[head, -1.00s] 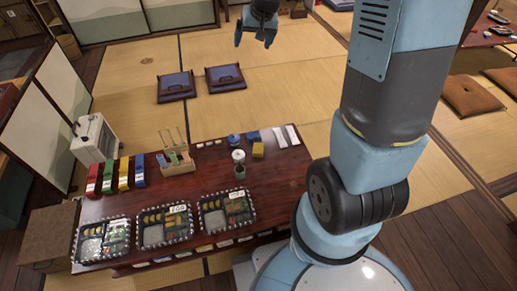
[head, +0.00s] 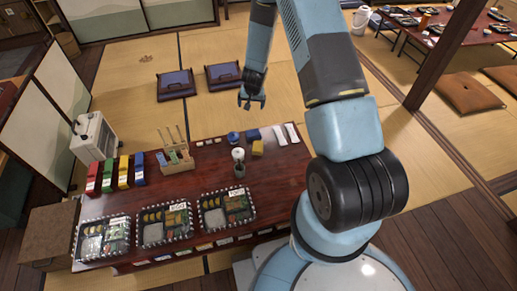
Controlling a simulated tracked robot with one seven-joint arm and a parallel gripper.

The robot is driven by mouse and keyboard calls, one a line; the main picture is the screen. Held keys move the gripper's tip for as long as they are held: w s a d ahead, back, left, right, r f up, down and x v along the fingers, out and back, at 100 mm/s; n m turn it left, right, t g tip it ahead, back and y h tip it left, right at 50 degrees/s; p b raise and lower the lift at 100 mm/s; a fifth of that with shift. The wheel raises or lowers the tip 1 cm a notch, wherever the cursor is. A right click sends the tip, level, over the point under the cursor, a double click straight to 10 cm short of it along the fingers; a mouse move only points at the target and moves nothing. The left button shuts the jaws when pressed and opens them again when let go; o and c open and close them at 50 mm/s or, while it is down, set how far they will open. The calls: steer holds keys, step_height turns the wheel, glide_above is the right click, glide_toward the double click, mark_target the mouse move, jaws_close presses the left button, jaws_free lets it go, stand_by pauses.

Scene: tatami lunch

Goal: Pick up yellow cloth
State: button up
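The yellow cloth (head: 257,148) is a small folded block. It lies on the dark red low table (head: 205,184), near its far right part, just in front of a blue folded cloth (head: 253,135). My gripper (head: 251,106) points down in front of the far edge of the table as seen in the picture, above and slightly left of the cloths. Its fingers look apart with nothing between them. It is not touching the yellow cloth.
Two white rolled towels (head: 286,134) lie right of the cloths. A whisk-like item on a dark cup (head: 238,160) and a blue round item (head: 233,137) stand left. Bento boxes (head: 164,223) line the near edge. A wooden caddy (head: 175,158) holds upright sticks.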

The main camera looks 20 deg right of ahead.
steer(key=m+g+h, duration=0.1)
glide_toward(258, 146)
steer(key=shift+x, duration=4.35)
steer(key=shift+f, duration=0.25)
steer(key=shift+c, duration=0.3)
steer(key=c, duration=1.2)
steer(key=shift+o, duration=0.2)
